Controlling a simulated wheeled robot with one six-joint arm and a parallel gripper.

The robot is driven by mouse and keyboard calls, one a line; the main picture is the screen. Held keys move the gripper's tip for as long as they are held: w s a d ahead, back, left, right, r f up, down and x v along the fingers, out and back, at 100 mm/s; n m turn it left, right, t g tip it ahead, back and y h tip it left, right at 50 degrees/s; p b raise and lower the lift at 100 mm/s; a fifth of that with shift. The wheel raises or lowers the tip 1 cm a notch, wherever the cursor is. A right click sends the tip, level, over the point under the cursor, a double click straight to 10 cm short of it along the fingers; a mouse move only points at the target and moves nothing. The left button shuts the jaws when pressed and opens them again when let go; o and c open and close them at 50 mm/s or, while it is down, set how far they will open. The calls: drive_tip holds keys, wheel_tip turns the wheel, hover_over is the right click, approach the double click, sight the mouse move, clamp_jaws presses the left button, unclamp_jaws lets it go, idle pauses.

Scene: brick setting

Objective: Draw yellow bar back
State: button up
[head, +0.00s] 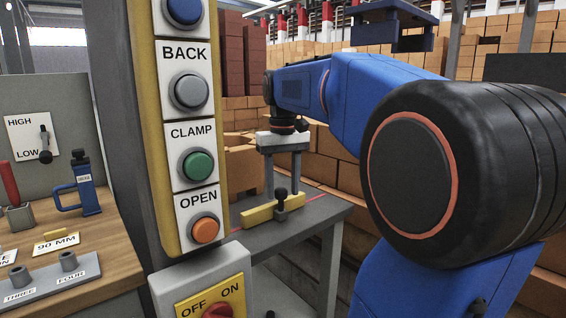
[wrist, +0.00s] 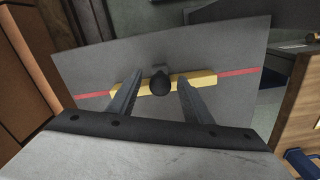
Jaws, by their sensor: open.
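The yellow bar (head: 262,210) lies on a grey table (head: 318,212), with a dark upright knob (head: 281,194) at its middle. In the wrist view my gripper (wrist: 157,90) has one finger on each side of the knob, with gaps showing. Whether the fingertips reach down to the knob's height is hard to tell.
A yellow-edged button panel (head: 180,130) labelled BACK, CLAMP and OPEN stands left of the table. Below it is a grey box with a red OFF/ON knob (head: 218,310). A wooden bench (head: 60,265) with tools is at far left. Stacked bricks (head: 335,165) are behind the table.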

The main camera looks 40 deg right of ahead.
wheel_tip(320, 180, up, 17)
idle(0.5)
drive_tip(key=shift+s+f, duration=0.1)
drive_tip(key=shift+s, duration=0.05)
idle(0.4)
